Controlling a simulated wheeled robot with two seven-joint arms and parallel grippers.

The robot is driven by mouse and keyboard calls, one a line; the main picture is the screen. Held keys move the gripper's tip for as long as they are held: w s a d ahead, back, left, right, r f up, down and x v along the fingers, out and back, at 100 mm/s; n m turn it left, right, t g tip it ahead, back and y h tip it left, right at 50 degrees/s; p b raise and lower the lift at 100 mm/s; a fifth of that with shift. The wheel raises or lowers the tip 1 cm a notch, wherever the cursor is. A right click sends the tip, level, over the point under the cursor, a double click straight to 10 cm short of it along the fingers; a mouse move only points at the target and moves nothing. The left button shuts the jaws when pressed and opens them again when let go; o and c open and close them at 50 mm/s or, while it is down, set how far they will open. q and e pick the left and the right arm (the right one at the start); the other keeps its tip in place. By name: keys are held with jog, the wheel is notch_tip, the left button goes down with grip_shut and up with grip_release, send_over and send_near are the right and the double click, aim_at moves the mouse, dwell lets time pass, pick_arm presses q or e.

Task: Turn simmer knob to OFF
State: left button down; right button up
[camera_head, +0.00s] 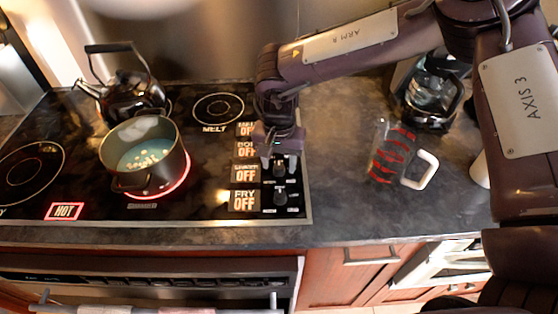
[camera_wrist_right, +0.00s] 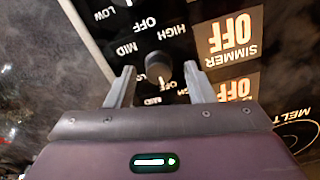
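The simmer knob (camera_wrist_right: 158,65) is small, round and black with a pale mark. It sits between black dial labels in the right wrist view, beside a lit display (camera_wrist_right: 232,38) reading SIMMER OFF. In the head view the simmer display (camera_head: 245,173) also reads OFF, and the knob (camera_head: 280,170) is partly covered by my gripper. My right gripper (camera_wrist_right: 158,72) is open, its fingers apart on either side of the knob, with gaps visible. In the head view my right gripper (camera_head: 279,162) is over the knob column. My left gripper is not in view.
A pot (camera_head: 143,155) with pale food stands on a red-glowing burner, with a lit HOT sign (camera_head: 64,211) in front. A kettle (camera_head: 125,92) is behind it. The fry knob (camera_head: 281,197) is close in front. A red-striped glass mug (camera_head: 391,152) stands right on the counter.

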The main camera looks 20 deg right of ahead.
aim_at(279, 166)
notch_tip(279, 166, up, 8)
jog(key=shift+f+b, duration=0.15)
jog(key=shift+b, duration=0.5)
jog(key=shift+s, duration=0.1)
